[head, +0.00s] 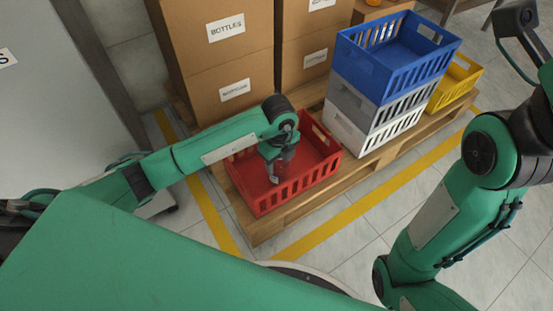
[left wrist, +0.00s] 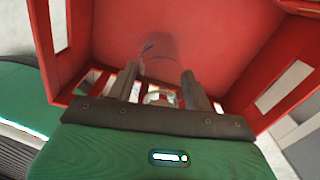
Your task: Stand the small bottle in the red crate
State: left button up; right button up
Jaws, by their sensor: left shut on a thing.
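The red crate (head: 242,190) stands on the near left part of a wooden pallet. My left gripper (head: 275,172) reaches down inside the crate, pointing at its floor. In the left wrist view the two fingers (left wrist: 160,75) are shut on the small bottle (left wrist: 160,96), which looks clear and is seen against the crate's red floor. The bottle's lower end is hard to make out, and I cannot tell whether it touches the floor. The crate walls (left wrist: 75,30) rise around the gripper. My right gripper is not in view; only my right arm shows at the right edge.
A blue crate (head: 372,72) is stacked on grey and white crates (head: 345,133) to the right of the red one. A yellow crate (head: 458,88) stands behind them. Tall cardboard boxes (head: 215,75) stand behind. The pallet (head: 300,208) has a free strip along its front.

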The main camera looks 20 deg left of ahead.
pick_arm(q)
jog(key=shift+f, duration=0.2)
jog(key=o, duration=0.9)
jog(key=shift+o, duration=0.2)
jog(key=shift+r, duration=0.1)
